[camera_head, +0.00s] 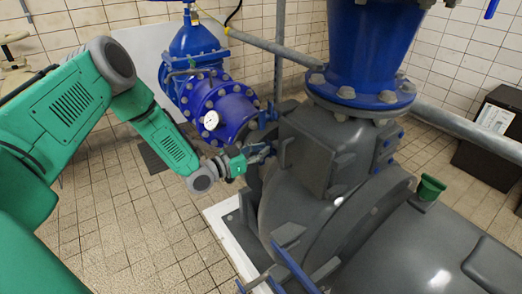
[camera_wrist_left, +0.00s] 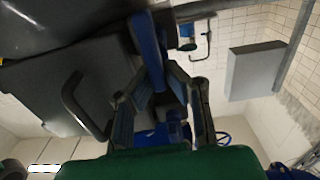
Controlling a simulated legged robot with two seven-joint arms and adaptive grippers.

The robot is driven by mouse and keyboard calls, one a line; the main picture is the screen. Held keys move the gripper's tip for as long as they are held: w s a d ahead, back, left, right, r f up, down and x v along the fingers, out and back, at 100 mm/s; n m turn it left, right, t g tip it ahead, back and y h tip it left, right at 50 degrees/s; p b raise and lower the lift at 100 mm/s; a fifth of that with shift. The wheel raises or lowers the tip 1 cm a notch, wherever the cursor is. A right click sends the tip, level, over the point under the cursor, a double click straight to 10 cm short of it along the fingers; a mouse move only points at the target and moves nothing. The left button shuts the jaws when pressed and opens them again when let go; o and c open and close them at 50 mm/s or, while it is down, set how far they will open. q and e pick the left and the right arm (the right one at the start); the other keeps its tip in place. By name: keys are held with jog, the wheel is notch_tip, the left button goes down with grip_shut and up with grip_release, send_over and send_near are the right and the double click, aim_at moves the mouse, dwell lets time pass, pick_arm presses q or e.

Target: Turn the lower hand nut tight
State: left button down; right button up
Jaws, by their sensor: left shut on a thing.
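My left gripper (camera_head: 264,152) reaches from the left to the side of the grey pump housing (camera_head: 310,140), beside the blue flanged pipe. In the left wrist view my left gripper (camera_wrist_left: 158,80) has its two fingers closed in on a blue bar-shaped part (camera_wrist_left: 147,45), which looks like the hand nut. The gripper is shut on it. The fingers hide part of it, and in the head view the gripper and housing hide it. I cannot tell how tight the nut is. My right gripper is not in view.
A curved dark handle (camera_wrist_left: 82,105) shows beside the fingers. A green funnel (camera_head: 430,188) sits at right.

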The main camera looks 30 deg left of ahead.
pick_arm(q)
jog(key=shift+s, duration=0.1)
jog(key=shift+s+d+f+m+p, duration=0.25)
jog(key=shift+d+f+m+p, duration=0.25)
jog(key=shift+m, duration=2.35)
jog(key=shift+s+d+f+m+p, duration=0.25)
jog(key=shift+f+m+p, duration=0.35)
jog(key=shift+m, duration=2.3)
jog(key=shift+s+d+f+m+p, duration=0.2)
jog(key=shift+d+f+m+p, duration=0.3)
jog(key=shift+m, duration=2.35)
jog(key=c, duration=1.7)
grip_release()
jog(key=shift+o, duration=0.5)
jog(key=shift+a, duration=0.1)
jog(key=shift+r, duration=0.1)
